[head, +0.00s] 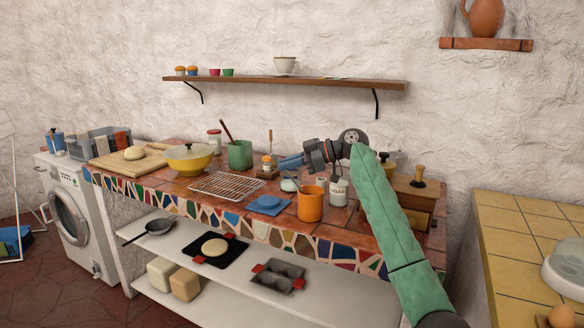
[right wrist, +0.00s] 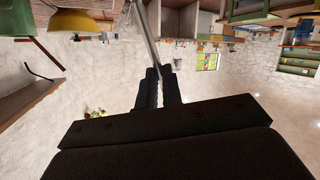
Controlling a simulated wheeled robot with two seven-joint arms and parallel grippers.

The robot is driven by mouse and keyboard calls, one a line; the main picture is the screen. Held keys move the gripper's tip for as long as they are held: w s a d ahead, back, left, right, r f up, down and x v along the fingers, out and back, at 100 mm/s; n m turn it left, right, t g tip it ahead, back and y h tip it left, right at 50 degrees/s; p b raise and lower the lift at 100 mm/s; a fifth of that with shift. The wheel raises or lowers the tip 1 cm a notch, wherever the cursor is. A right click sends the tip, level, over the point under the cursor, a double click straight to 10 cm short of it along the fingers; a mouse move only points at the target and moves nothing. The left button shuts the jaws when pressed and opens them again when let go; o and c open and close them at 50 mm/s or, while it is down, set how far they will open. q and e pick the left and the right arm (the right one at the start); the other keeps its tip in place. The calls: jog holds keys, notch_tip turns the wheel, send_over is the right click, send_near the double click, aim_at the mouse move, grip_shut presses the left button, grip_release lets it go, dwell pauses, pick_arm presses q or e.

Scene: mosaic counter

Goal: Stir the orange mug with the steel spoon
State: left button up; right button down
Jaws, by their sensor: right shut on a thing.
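The orange mug (head: 311,206) stands upright near the front edge of the mosaic counter (head: 231,209). My right gripper (head: 300,162) is above the counter, behind and higher than the mug. In the right wrist view, my right gripper (right wrist: 161,74) is shut on the steel spoon (right wrist: 146,36), whose thin shaft runs up and out of the picture. The spoon is too small to make out clearly in the head view, so I cannot tell where its bowl is. My left gripper is not in view.
A white labelled jar (head: 338,192) stands close behind the mug to the right. A yellow bowl (head: 189,163), a green crock (head: 240,154) and a wooden grinder (head: 416,198) stand farther off.

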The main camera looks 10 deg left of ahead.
jog(key=s+a+r+p, duration=0.1)
jog(key=a+r+p, duration=0.2)
jog(key=r, duration=0.5)
jog(key=shift+s+r, duration=0.25)
jog(key=shift+r, duration=0.15)
dwell(0.5)
jog(key=shift+a, duration=0.1)
